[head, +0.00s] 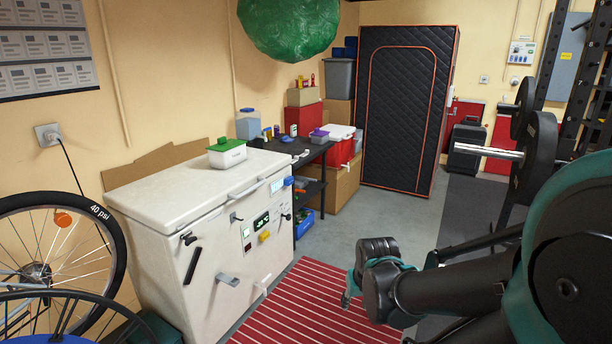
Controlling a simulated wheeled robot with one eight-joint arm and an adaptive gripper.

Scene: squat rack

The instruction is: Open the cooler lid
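A red cooler (341,151) with a white lid (341,131) sits on a cardboard box beyond the dark workbench, near the back wall. Its lid looks shut. A small grey container with a purple top (319,138) overlaps its left side in the view; I cannot tell whether it touches the cooler. My gripper (349,291) is low in front of my arm, over the red striped mat and well apart from the cooler. Its fingers are mostly hidden by the wrist, so I cannot tell if they are open.
A large white chest freezer (205,262) stands at the left with a green-lidded tub (227,157) on top. Bicycle wheels (50,262) are at the far left. The dark workbench (312,152) holds small items. A rack with weight plates (534,155) stands right. Grey floor (388,222) is clear in the middle.

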